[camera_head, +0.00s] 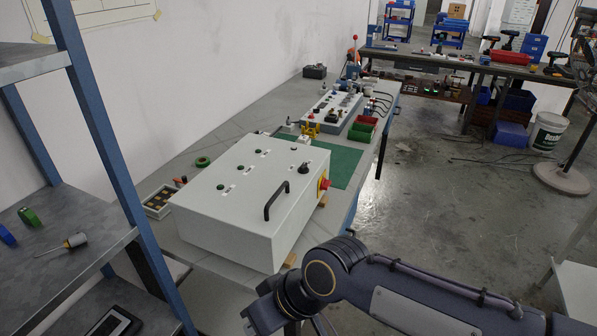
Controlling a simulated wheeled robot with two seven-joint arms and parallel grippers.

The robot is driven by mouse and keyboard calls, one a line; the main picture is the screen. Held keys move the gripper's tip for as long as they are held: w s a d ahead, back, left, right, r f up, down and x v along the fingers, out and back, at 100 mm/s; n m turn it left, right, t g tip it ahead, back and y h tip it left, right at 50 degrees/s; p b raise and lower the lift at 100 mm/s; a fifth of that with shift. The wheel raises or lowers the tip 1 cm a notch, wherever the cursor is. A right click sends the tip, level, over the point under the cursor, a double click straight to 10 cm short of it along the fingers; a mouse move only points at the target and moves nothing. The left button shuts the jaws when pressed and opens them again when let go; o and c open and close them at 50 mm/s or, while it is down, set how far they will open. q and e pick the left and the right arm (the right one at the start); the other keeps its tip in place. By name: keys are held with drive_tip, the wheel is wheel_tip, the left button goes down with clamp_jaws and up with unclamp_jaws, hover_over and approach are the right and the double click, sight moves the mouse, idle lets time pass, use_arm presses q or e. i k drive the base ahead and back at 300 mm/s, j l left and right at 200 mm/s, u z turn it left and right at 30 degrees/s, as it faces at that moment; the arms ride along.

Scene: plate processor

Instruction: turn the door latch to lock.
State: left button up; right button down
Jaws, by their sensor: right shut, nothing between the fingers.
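A white control box (236,195) sits on the grey workbench. Its top panel carries a black bar handle (276,201), several small dark buttons and a black rotary knob (303,168) near the far right corner, which looks like the door latch. The knob's exact angle is too small to tell. A red and yellow switch (323,184) is on the box's right side. My right gripper (262,314) is at the bottom of the view, in front of the box and apart from the handle and knob. It is shut and empty; its fingertips are poorly visible. My left gripper is out of view.
A blue-framed shelf (100,130) stands close on the left, with a screwdriver (66,243) on it. Behind the box are a green mat (345,165), a control unit (333,110) and red and green bins (362,128).

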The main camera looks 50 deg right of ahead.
sight(303, 169)
drive_tip(key=z, duration=1.45)
